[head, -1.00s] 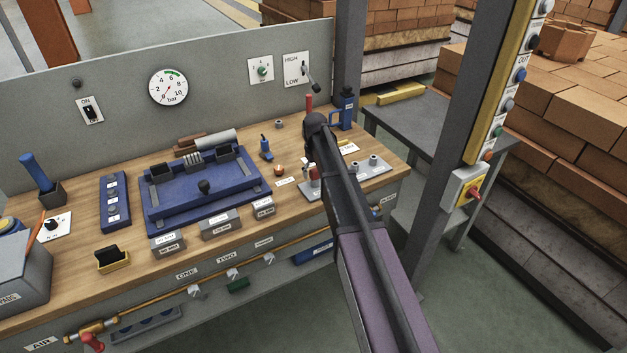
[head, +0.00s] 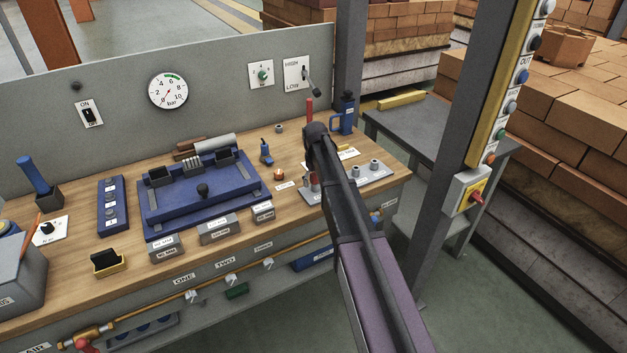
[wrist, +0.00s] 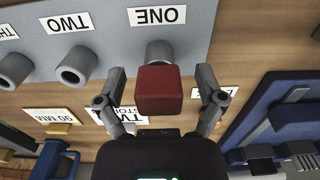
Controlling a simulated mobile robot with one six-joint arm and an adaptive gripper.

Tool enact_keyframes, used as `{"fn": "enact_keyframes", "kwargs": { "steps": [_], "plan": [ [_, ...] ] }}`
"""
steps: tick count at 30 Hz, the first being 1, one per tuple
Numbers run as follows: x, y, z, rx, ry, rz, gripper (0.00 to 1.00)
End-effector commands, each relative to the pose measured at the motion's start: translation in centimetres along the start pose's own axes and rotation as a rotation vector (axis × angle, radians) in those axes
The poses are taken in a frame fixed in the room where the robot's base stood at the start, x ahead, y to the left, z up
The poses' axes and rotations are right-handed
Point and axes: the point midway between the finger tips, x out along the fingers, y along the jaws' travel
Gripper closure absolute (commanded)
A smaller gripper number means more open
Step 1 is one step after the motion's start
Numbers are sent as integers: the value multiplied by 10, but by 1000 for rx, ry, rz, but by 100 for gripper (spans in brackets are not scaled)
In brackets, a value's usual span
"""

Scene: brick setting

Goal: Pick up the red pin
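The red pin (wrist: 158,90) shows in the wrist view as a square red block between my fingers. It overlaps the grey socket (wrist: 160,50) by the ONE label and appears to stand in it. My gripper (wrist: 159,98) is open, with one finger on each side of the pin and a visible gap on both sides. In the head view my arm hides the gripper, and only a small red part of the pin (head: 314,179) shows beside the arm. The grey socket plate (wrist: 110,20) also holds the TWO socket (wrist: 77,66) and a third at the left.
A blue fixture (head: 200,205) stands left of the plate on the wooden bench. A blue can-like item (head: 344,117) and an upright red rod (head: 309,108) are behind my arm. A grey side table (head: 410,130) is at the right.

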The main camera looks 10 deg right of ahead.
Motion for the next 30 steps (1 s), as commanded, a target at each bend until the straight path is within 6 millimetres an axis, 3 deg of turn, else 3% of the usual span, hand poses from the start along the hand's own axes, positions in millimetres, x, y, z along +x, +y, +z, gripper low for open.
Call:
{"fn": "enact_keyframes", "kwargs": {
  "steps": [1, 8, 9, 22, 30],
  "plan": [
    [0, 0, 0, 0, 0, 0, 29],
    [0, 0, 0, 0, 0, 0, 98],
    [0, 0, 0, 0, 0, 0, 100],
    [-2, 1, 0, 1, 0, 0, 100],
    [-16, 1, 0, 1, 0, 0, 100]
  ]
}}
